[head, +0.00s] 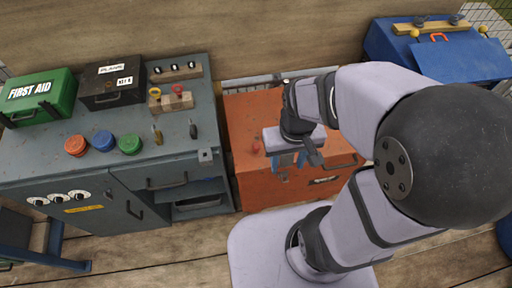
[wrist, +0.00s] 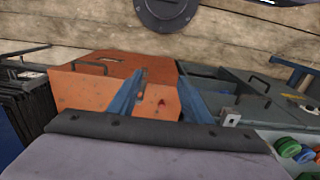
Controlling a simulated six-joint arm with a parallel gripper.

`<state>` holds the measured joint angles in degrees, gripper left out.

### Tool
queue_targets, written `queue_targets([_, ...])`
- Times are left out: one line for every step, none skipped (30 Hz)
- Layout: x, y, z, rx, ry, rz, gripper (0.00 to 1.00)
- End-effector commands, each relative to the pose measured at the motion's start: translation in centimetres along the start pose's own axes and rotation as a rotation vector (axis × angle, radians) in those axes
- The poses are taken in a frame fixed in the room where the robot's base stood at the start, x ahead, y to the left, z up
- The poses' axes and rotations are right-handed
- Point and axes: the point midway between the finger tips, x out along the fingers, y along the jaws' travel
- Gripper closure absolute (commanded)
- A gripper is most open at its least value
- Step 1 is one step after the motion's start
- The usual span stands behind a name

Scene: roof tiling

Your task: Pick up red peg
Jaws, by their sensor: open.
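A small red object, which looks like the red peg (head: 255,146), stands on the orange chest (head: 245,115), just left of my gripper in the head view. In the wrist view the red peg (wrist: 162,102) shows as a small red spot between my fingers. My gripper (head: 287,160) is over the orange chest with its blue fingers apart and nothing held between them. Both fingers of my gripper (wrist: 161,75) also show in the wrist view. My arm hides part of the chest in the head view.
A grey workbench (head: 200,150) stands left of the chest, with red, blue and green round pieces (head: 103,141), a wooden block with rings (head: 170,101), a green first aid box (head: 40,98) and a black box (head: 112,85). A blue toolbox (head: 470,55) is at the right.

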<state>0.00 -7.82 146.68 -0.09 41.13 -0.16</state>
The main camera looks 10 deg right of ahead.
Motion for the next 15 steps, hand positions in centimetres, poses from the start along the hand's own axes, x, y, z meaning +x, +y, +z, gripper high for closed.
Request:
queue_targets([0.0, 0.0, 0.0, 0.000, 0.000, 0.000, 0.55])
queue_targets([0.0, 0.0, 0.0, 0.000, 0.000, 0.000, 0.55])
queue_targets([0.1, -0.1, -0.1, 0.000, 0.001, -0.001, 0.55])
queue_targets([0.1, -0.1, -0.2, 0.001, 0.003, -0.002, 0.55])
queue_targets([0.2, -0.3, -0.3, 0.002, 0.006, -0.004, 0.55])
queue_targets([0.4, -0.5, -0.6, 0.004, 0.014, -0.009, 0.55])
queue_targets([0.6, -0.7, -1.0, 0.006, 0.023, -0.013, 0.55])
queue_targets([0.8, -1.0, -1.4, 0.010, 0.032, -0.018, 0.55])
queue_targets([1.2, -1.5, -2.1, 0.015, 0.049, -0.026, 0.55])
queue_targets([1.6, -1.9, -2.7, 0.020, 0.064, -0.034, 0.55])
queue_targets([2.0, -2.4, -3.3, 0.026, 0.082, -0.042, 0.55])
queue_targets([2.6, -3.2, -4.3, 0.039, 0.107, -0.054, 0.55])
queue_targets([3.1, -3.8, -5.1, 0.048, 0.130, -0.062, 0.55])
queue_targets([3.6, -4.4, -6.0, 0.060, 0.153, -0.071, 0.55])
queue_targets([4.3, -5.2, -7.2, 0.079, 0.187, -0.083, 0.55])
